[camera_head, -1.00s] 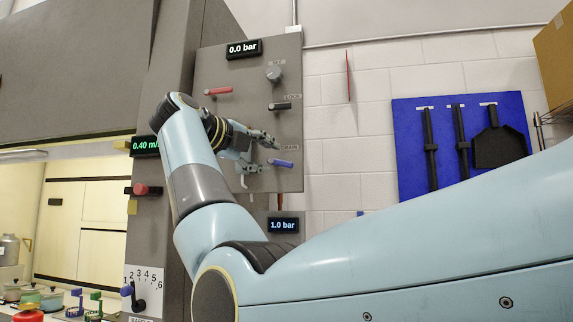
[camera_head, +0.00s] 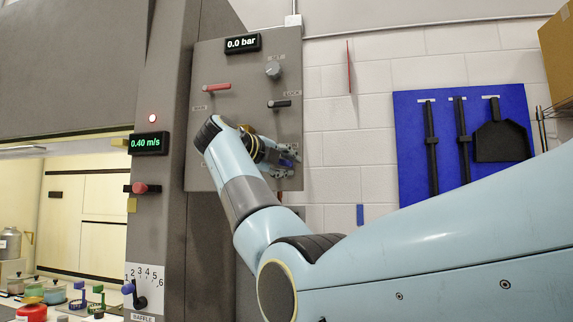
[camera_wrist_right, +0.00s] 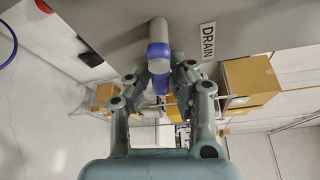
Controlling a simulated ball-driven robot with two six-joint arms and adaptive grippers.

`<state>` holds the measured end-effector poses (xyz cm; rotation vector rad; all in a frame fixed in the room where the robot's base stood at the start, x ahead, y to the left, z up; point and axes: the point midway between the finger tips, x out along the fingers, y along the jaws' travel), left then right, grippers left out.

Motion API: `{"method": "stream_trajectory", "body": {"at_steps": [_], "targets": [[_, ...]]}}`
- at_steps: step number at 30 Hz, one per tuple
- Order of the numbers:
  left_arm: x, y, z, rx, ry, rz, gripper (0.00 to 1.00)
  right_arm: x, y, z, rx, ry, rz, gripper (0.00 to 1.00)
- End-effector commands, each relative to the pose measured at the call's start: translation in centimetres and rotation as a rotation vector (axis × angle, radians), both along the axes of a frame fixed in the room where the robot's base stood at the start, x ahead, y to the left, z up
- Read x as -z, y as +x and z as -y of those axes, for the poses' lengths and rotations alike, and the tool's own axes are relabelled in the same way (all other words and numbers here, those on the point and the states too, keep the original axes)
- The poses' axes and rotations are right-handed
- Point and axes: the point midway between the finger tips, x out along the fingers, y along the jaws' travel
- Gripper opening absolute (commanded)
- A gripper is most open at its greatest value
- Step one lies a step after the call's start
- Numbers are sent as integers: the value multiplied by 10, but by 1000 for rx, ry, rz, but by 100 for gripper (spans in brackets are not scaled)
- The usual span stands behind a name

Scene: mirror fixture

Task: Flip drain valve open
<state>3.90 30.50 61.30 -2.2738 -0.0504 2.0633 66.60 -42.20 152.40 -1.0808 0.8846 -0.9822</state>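The drain valve's blue handle (camera_head: 286,162) is low on the grey panel, partly hidden by my right gripper (camera_head: 289,164). In the right wrist view the blue handle (camera_wrist_right: 160,50) sits on a pale round stem beside the DRAIN label (camera_wrist_right: 208,41). The two fingers of my right gripper (camera_wrist_right: 161,75) stand on either side of the blue handle, with a gap between the tips. I cannot tell whether a finger touches it. My left gripper is not in view.
The grey panel (camera_head: 207,60) also carries a red lever (camera_head: 217,87), a grey knob (camera_head: 273,70) and a black lever (camera_head: 280,103). A red-knobbed switch (camera_head: 140,188) is on the column at left. A blue tool board (camera_head: 410,110) hangs on the right wall.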

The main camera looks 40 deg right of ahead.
Motion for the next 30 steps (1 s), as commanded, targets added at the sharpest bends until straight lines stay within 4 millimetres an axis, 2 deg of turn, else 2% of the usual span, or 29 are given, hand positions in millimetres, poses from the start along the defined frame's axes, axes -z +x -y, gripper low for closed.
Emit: {"method": "stream_trajectory", "body": {"at_steps": [1,4,11,18,28,29,30], "targets": [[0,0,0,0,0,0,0,0,0,0,0,0,0,12],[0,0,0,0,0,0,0,0,0,0,0,0,0,0],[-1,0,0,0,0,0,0,-1,0,0,0,-5,-7,0],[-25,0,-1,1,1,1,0,-13,-1,0,0,-157,-185,0],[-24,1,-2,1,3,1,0,-12,-1,1,0,-183,-210,0],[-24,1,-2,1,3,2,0,-12,-1,1,0,-183,-210,14],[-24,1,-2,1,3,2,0,-12,-1,1,0,-183,-210,19]]}}
